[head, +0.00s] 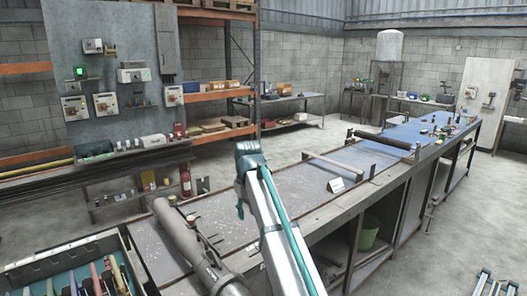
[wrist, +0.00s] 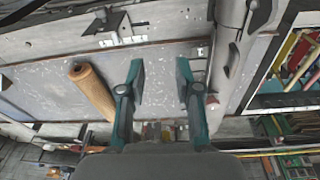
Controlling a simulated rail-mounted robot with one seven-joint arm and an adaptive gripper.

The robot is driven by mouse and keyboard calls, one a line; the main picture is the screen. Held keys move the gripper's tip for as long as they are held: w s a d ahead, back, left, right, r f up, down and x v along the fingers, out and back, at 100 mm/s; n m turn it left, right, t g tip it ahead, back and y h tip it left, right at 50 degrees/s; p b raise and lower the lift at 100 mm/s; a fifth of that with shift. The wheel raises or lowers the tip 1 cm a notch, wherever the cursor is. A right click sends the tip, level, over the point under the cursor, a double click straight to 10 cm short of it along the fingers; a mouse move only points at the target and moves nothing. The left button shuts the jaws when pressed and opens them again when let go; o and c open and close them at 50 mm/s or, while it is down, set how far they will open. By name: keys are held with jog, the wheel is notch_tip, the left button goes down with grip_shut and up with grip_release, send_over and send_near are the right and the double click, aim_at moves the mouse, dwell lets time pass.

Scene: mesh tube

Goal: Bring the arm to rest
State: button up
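My arm (head: 270,220), silver with a teal stripe, stands over the workbench in the head view, bent at its upper end. My gripper (wrist: 160,72) shows in the wrist view with its two dark and teal fingers apart and nothing between them. The bench surface (wrist: 52,84) lies beyond the fingers. In the head view my fingertips cannot be made out.
A long grey tube (head: 186,245) lies along the bench left of my arm; it is right of my fingers in the wrist view (wrist: 228,62). A brown cylinder (wrist: 92,90) is left of them. A tool tray (head: 70,272) stands at front left. Floor at right is mostly clear.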

jog(key=s+d+f+m+g+b, duration=0.1)
jog(key=s+d+f, duration=0.4)
jog(key=f, duration=0.9)
jog(key=s+d+f+m, duration=0.25)
jog(key=s+f, duration=0.35)
jog(key=f, duration=0.9)
jog(key=s+d+f+m+g+b, duration=0.1)
jog(key=s+d+f, duration=0.45)
jog(key=f, duration=0.85)
jog(key=s+d+f+g, duration=0.2)
jog(key=s+f, duration=0.5)
jog(key=s, duration=0.6)
jog(key=s+d+f+m+g+b, duration=0.1)
jog(key=s+d+f, duration=0.3)
jog(key=s, duration=0.9)
jog(key=s+d+f+m+g+b, duration=0.1)
jog(key=s+d+f+g, duration=0.2)
jog(key=s+f, duration=0.7)
jog(key=s, duration=0.3)
jog(key=shift+s+d+f, duration=0.3)
jog(key=shift+s+f, duration=0.05)
jog(key=shift+s, duration=0.05)
